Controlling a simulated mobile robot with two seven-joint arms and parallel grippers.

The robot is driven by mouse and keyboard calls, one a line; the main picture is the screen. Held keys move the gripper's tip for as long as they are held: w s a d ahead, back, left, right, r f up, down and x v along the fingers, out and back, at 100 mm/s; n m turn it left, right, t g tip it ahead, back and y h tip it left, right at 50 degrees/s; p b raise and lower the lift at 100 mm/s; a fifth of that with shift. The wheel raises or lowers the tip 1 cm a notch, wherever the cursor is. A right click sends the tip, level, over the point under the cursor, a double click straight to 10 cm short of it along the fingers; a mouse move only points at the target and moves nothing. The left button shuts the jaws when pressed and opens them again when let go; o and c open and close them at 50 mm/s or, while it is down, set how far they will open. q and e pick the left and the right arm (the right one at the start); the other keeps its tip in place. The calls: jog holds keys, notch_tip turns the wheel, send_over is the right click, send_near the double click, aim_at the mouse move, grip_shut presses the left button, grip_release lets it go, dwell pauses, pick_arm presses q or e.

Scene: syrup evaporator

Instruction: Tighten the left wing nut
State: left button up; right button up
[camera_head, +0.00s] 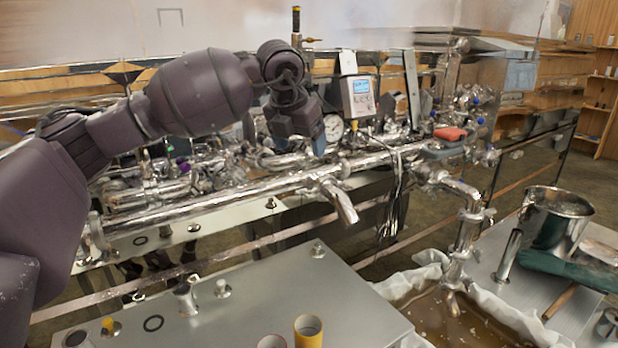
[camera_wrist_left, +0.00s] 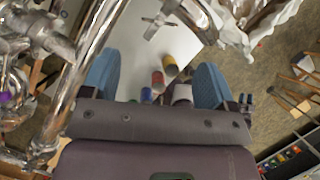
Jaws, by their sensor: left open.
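I cannot make out the left wing nut with certainty among the shiny fittings. Small metal fittings stand on the steel cover (camera_head: 330,300), one at its left (camera_head: 185,297) and one near its back edge (camera_head: 317,250). A bright metal fitting with crossing arms (camera_wrist_left: 160,18) shows ahead of my fingers in the left wrist view. My left gripper (camera_head: 312,140) hangs over the pipework, beside a grey meter box. In the left wrist view my left gripper (camera_wrist_left: 155,82) has its two blue fingers wide apart with nothing held between them. My right gripper is not in view.
A long steel pipe (camera_head: 240,190) with a downward spout crosses below my left arm. The meter box (camera_head: 358,95) and a dial stand close to the gripper. A yellow cup (camera_head: 308,330) stands on the cover's front. A steel pot (camera_head: 555,215) stands at right.

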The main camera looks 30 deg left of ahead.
aim_at(309, 177)
pick_arm(q)
jog(key=p+x, duration=0.1)
jog(key=x, duration=0.8)
jog(key=shift+w+f, duration=0.15)
jog(key=shift+f, duration=0.45)
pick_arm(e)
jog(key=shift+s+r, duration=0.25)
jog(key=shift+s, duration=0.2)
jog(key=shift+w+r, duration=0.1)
pick_arm(q)
jog(key=c, duration=0.9)
jog(key=shift+f+m+h+b, duration=0.1)
jog(key=shift+m+h+b, duration=0.3)
jog(key=shift+m+b, duration=0.35)
jog(key=shift+m+h+b, duration=0.6)
jog(key=shift+m, duration=1.05)
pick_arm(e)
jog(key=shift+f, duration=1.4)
